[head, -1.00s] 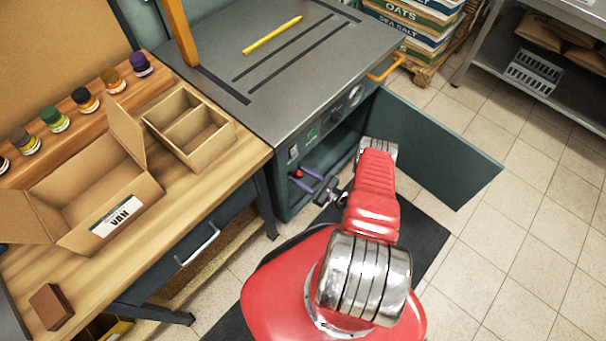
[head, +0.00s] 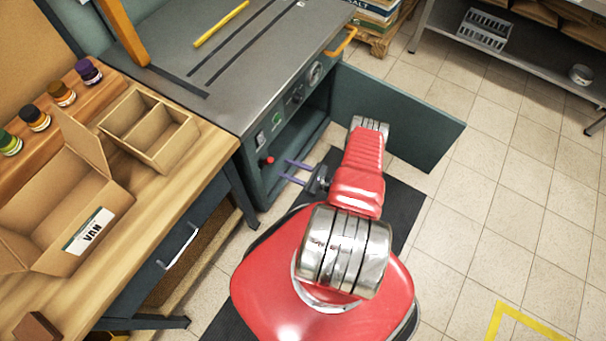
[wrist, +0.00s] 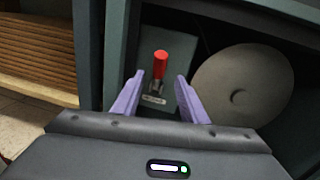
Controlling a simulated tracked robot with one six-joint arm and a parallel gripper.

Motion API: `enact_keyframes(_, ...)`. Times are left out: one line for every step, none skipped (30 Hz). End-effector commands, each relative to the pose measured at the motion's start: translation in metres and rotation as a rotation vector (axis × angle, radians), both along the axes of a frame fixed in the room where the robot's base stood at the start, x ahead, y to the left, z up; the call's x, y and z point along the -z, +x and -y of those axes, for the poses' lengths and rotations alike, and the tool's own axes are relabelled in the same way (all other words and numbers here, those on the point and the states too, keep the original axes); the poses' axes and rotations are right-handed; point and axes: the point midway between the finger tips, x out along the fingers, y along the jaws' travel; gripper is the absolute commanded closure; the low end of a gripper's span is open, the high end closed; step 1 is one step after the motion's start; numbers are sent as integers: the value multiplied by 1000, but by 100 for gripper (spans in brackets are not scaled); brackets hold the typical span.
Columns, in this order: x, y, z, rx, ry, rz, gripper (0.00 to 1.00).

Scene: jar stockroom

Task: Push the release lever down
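The release lever has a red grip (head: 267,160) and shows at the front of the dark green cabinet, below its control panel. In the wrist view the red lever (wrist: 160,66) points up from a metal base with a small pale label, in front of a dark green plate. My gripper (head: 287,170) has purple fingers, spread apart and empty, a little to the right of the lever in the head view. In the wrist view my gripper (wrist: 160,83) frames the lever between its two fingers, and the lever stands beyond them, apart from both. The lever's base is hidden in the head view.
The cabinet door (head: 395,115) stands open to the right of my arm. A wooden bench (head: 190,165) with an open cardboard box (head: 110,185) and a divided box (head: 170,155) is on the left. A round grey disc (wrist: 240,85) is right of the lever.

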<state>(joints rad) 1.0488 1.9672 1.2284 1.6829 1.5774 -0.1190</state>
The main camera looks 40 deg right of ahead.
Motion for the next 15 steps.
enact_keyframes(0, -6, 3, 3, 0, 0, 61)
enact_keyframes(0, -10, 5, 3, 0, 0, 61)
enact_keyframes(0, -14, 7, 4, 0, -1, 61)
enact_keyframes(0, -17, 9, 3, 0, -1, 61)
enact_keyframes(0, -21, 10, 4, 0, -1, 61)
enact_keyframes(0, -25, 12, 4, 0, -1, 61)
enact_keyframes(0, -28, 14, 4, 0, -1, 61)
enact_keyframes(1, -32, 15, 4, 0, -1, 61)
enact_keyframes(1, -36, 17, 4, 0, -1, 61)
enact_keyframes(1, -39, 18, 4, 0, -1, 61)
enact_keyframes(1, -42, 20, 4, 0, -1, 61)
enact_keyframes(1, -45, 21, 4, 0, -1, 61)
enact_keyframes(1, -48, 22, 3, 0, -1, 61)
enact_keyframes(1, -50, 23, 3, 0, -1, 61)
enact_keyframes(1, -52, 24, 3, 0, -1, 61)
